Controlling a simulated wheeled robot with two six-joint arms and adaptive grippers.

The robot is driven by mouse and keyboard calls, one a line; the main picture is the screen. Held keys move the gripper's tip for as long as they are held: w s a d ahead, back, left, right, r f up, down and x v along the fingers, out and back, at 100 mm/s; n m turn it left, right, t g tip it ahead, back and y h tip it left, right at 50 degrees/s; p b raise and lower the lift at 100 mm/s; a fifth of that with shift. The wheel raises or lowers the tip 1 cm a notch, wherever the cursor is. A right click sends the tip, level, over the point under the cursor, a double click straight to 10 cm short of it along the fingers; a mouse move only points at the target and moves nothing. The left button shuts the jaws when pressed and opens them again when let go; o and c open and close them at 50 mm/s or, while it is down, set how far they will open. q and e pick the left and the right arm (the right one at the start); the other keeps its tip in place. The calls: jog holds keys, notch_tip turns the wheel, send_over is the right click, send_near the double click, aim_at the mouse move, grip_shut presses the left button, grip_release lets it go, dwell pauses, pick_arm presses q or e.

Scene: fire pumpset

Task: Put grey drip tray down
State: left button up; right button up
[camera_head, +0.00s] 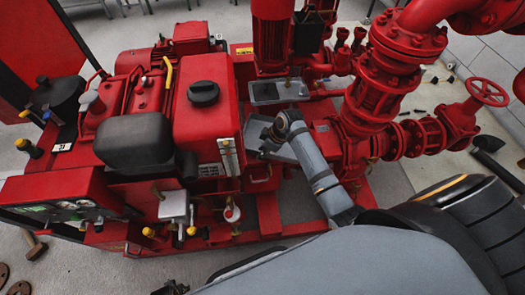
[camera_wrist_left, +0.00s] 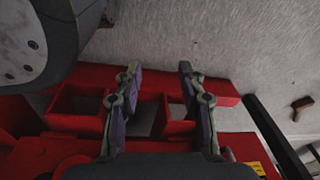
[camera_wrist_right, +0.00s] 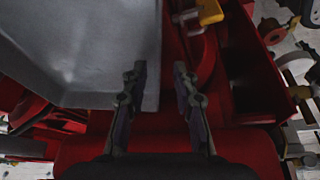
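A grey drip tray (camera_head: 255,128) lies beside the red engine block in the head view, partly covered by my right gripper (camera_head: 270,138). In the right wrist view the grey tray (camera_wrist_right: 90,50) fills the upper left, with its side edge behind and between the fingers. My right gripper (camera_wrist_right: 160,75) is open, with a clear gap between its fingertips. Whether a finger touches the tray cannot be told. My left gripper (camera_wrist_left: 157,75) is open and empty above a red base frame (camera_wrist_left: 85,78).
Another grey tray (camera_head: 278,92) sits behind, near the red vertical motor (camera_head: 272,30). Red pipes and a flanged valve (camera_head: 435,130) stand close on the right. The engine with a black air filter (camera_head: 135,140) is at left. Bare floor (camera_wrist_left: 215,40) shows beside the frame.

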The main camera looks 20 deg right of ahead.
pick_arm(q)
jog(key=s+p, duration=0.2)
jog(key=s, duration=0.1)
jog(key=s+p, duration=0.1)
jog(key=s, duration=0.1)
jog(key=shift+a+f, duration=0.15)
jog(key=shift+f, duration=0.25)
pick_arm(e)
jog(key=v, duration=1.2)
jog(key=shift+s, duration=0.15)
